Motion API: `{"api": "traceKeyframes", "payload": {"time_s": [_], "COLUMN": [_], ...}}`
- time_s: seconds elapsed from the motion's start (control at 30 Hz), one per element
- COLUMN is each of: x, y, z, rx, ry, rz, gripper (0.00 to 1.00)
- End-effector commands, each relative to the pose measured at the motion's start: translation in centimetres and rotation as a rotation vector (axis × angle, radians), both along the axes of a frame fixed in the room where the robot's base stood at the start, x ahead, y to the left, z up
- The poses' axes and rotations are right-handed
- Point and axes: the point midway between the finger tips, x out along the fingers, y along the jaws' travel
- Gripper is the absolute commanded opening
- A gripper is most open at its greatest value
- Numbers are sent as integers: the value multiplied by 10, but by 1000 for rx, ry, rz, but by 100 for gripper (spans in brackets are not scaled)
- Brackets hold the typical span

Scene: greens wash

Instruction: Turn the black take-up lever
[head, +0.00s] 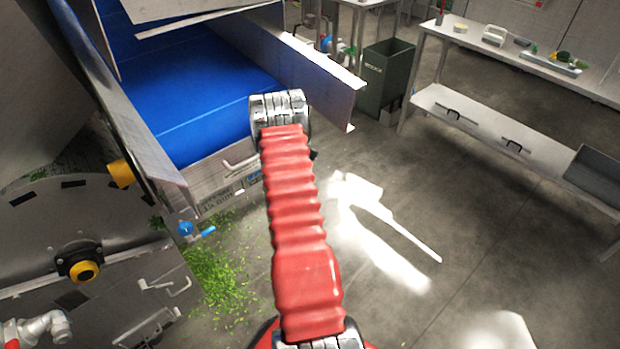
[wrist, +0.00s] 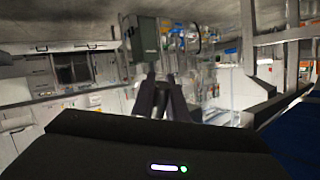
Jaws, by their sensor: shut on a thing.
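My gripper (wrist: 161,80) shows in the wrist view as two dark fingers close together, shut on a small dark piece between them. It fits the black take-up lever, but its shape is too dark to make out. In the head view my red arm reaches to the right side of the blue belt (head: 215,105) and hides the gripper. A small black bit (head: 314,155) shows just right of the arm; I cannot tell whether it is lever or gripper. The lever's angle is hidden.
A metal side plate (head: 310,75) borders the belt at right. A dark green bin (head: 385,75) stands behind, and a steel bench (head: 530,60) at right. Green scraps (head: 215,270) lie on the floor at left. The floor right of my arm is clear.

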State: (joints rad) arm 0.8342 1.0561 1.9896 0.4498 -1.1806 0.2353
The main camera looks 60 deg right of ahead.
Motion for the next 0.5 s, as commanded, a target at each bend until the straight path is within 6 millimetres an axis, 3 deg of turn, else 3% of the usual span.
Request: {"api": "traceKeyframes", "payload": {"time_s": [0.4,0.43,0.5], "x": [5,5,6], "y": [2,2,2], "z": [1,1,1], "rx": [29,29,28], "ry": [-13,-13,-13], "rz": [7,8,8], "gripper": [0,14,19]}}
